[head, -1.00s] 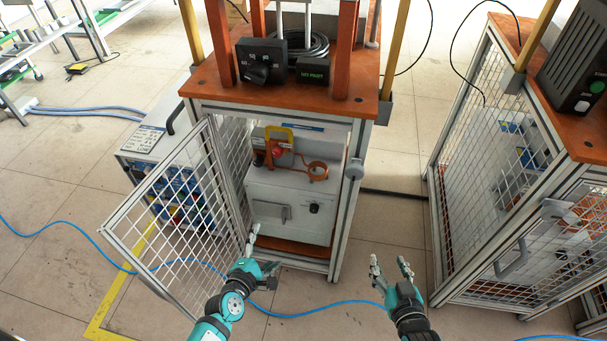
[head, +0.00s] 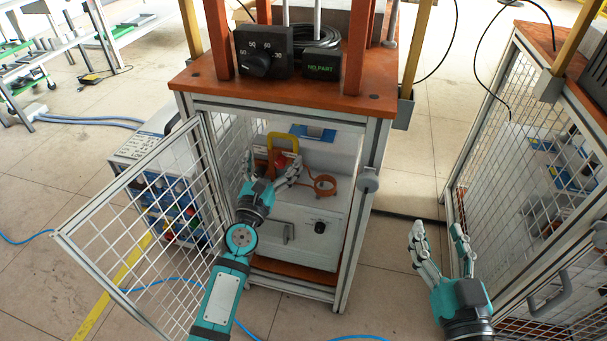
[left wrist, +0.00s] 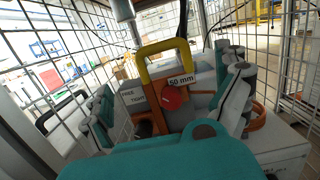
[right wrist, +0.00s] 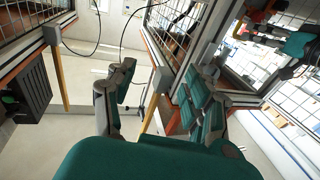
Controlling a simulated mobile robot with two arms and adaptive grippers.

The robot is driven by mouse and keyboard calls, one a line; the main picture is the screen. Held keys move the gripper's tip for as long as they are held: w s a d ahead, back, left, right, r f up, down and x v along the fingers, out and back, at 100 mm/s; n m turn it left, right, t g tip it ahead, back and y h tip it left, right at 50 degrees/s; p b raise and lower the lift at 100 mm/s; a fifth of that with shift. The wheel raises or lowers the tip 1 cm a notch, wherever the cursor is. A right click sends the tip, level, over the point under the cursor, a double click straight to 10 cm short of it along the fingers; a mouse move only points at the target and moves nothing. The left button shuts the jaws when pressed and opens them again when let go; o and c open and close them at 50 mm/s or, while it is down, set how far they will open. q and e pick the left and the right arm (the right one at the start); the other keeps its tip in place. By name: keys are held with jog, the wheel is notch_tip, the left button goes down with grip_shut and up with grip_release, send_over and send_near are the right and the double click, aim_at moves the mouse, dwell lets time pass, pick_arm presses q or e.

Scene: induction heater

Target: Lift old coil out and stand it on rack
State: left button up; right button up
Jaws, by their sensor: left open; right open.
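The old coil is an orange copper part with a ring (head: 325,185) that stands out to the right, on the white heater box (head: 310,222) inside the open cage. Its yellow handle (head: 283,140) stands upright behind my left gripper (head: 277,172). In the left wrist view the yellow handle (left wrist: 168,62), a red knob (left wrist: 172,98) and a "50 mm" label lie straight ahead between the open fingers (left wrist: 172,115). The left gripper is open and apart from the handle, as far as I can tell. My right gripper (head: 441,245) is open and empty, outside the cage to the right.
The mesh door (head: 140,235) stands open to the left. Cage posts frame the opening on both sides. An orange tabletop (head: 345,98) with a dial box (head: 263,52) is above. A second mesh cage (head: 530,170) stands at the right. I cannot identify the rack.

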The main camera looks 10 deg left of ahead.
aim_at(282, 151)
pick_arm(q)
jog(key=w, duration=0.4)
jog(key=w+r+b, duration=0.1)
jog(key=w, duration=0.1)
jog(key=shift+w+d, duration=0.25)
jog(key=shift+d, duration=0.05)
jog(key=shift+w+r, duration=0.1)
jog(key=shift+w, duration=0.15)
pick_arm(e)
jog(key=r+t, duration=0.1)
jog(key=r, duration=0.1)
jog(key=r+t, duration=0.1)
jog(key=shift+s+a+r+t+y, duration=0.2)
jog(key=shift+s+r+t+y, duration=0.1)
jog(key=shift+r, duration=0.1)
pick_arm(q)
jog(key=shift+c, duration=0.3)
jog(key=c, duration=1.6)
pick_arm(e)
jog(key=shift+w, duration=0.1)
